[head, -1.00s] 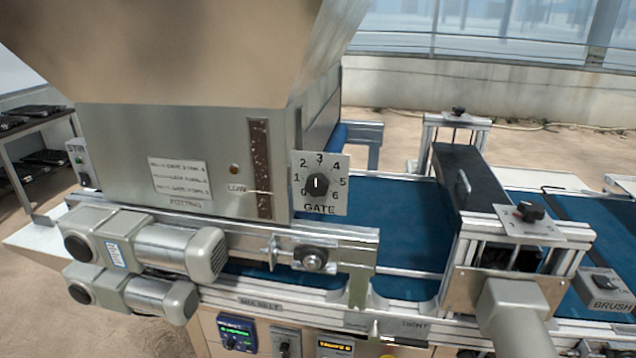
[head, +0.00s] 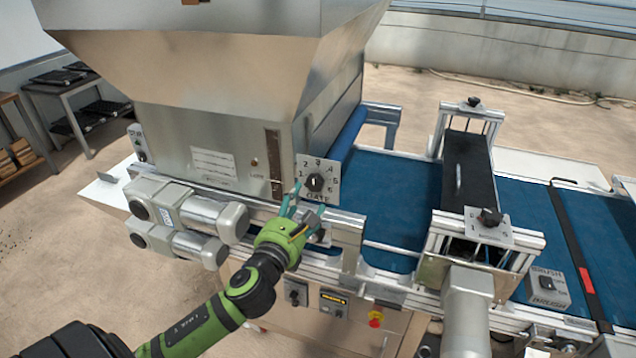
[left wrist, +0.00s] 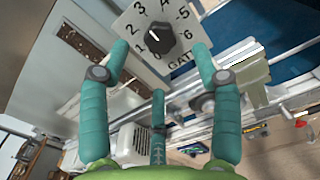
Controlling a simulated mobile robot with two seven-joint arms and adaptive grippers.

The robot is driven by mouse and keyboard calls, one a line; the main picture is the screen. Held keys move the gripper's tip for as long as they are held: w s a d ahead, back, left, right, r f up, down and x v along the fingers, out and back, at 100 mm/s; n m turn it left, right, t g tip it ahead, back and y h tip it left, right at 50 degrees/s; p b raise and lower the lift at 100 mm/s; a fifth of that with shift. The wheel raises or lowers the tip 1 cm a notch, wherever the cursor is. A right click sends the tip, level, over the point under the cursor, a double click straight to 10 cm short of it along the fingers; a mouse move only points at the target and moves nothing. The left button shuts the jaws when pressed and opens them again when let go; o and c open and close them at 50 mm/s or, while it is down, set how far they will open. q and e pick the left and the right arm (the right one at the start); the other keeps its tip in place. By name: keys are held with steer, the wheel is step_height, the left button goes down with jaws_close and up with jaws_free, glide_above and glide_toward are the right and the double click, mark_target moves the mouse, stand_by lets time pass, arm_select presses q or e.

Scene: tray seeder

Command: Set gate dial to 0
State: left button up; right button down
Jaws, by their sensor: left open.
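My left gripper (head: 303,204), with teal fingers, is just in front of and below the dial plate in the head view. In the left wrist view its fingers (left wrist: 160,52) are spread wide, two on either side of the knob and one below. They hold nothing; contact with the plate cannot be told. My right gripper is not in view.
The metal hopper (head: 225,120) rises above and left of the dial. A metal rail (head: 348,222) and grey motors (head: 205,215) lie below.

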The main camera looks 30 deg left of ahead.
mark_target(313, 185)
arm_select(q)
steer(key=p+x, duration=0.1)
steer(key=x, duration=0.5)
steer(key=shift+a+f+p, duration=0.1)
steer(key=shift+a+p, duration=0.05)
steer(key=shift+p, duration=0.25)
steer(key=shift+w, duration=0.45)
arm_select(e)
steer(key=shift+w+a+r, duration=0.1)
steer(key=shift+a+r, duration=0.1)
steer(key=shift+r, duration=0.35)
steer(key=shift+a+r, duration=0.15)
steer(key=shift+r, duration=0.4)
arm_select(q)
steer(key=c, duration=1.1)
